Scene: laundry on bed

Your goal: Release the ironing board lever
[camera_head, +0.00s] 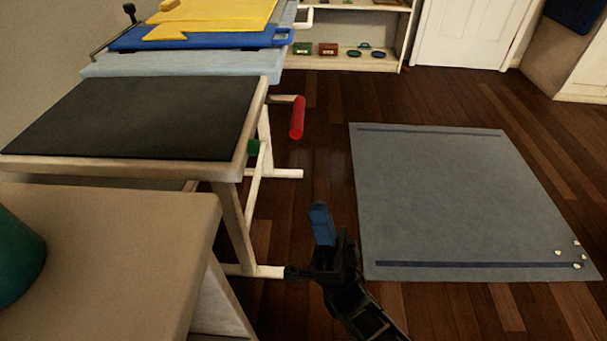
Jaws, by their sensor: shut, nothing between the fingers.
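A red-gripped lever (297,118) sticks out on a pale rod to the right of the black-topped table, below the light blue board (180,66). This board looks like the ironing board, with a folded blue cloth or panel (190,38) and yellow pieces (215,14) on it. My gripper (321,222) is in the lower middle, its blue fingertips together and empty. It is nearer to me than the red lever and apart from it, over the dark floor. How the lever joins the board is hidden.
The black-topped table (140,118) has a green knob (253,147) at its right side and white legs. A beige table (105,245) with a green object (16,262) is at lower left. A grey rug (455,195) lies right. Bare floor separates the rug and tables. Shelves (345,62) stand behind.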

